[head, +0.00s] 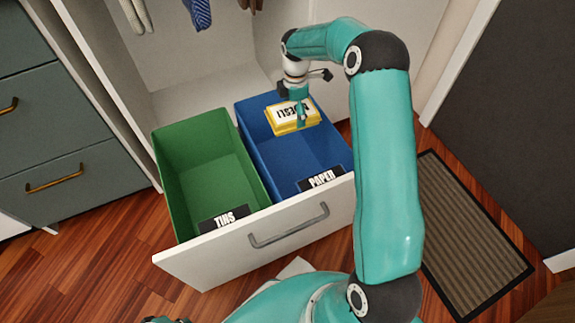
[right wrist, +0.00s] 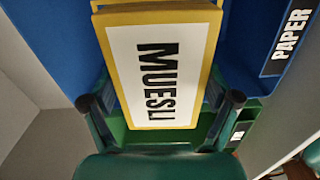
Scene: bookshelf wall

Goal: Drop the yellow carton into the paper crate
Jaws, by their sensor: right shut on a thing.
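The yellow carton (head: 283,121), with a white MUESLI label, is at the far end of the blue paper crate (head: 319,150) in the head view. My right gripper (head: 301,112) comes from above and is shut on it. In the right wrist view the carton (right wrist: 165,75) lies between the two fingers of the gripper (right wrist: 163,103). The carton is over the crate's opening; I cannot tell how far it is above the crate floor. The crate's PAPER label faces front. My left gripper does not show clearly.
The green TINS crate (head: 208,165) stands left of the blue crate in the open white drawer (head: 262,243). Grey cabinet drawers (head: 62,135) are at the left. A striped mat (head: 470,230) lies on the wooden floor at the right. Gloves hang above the drawer.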

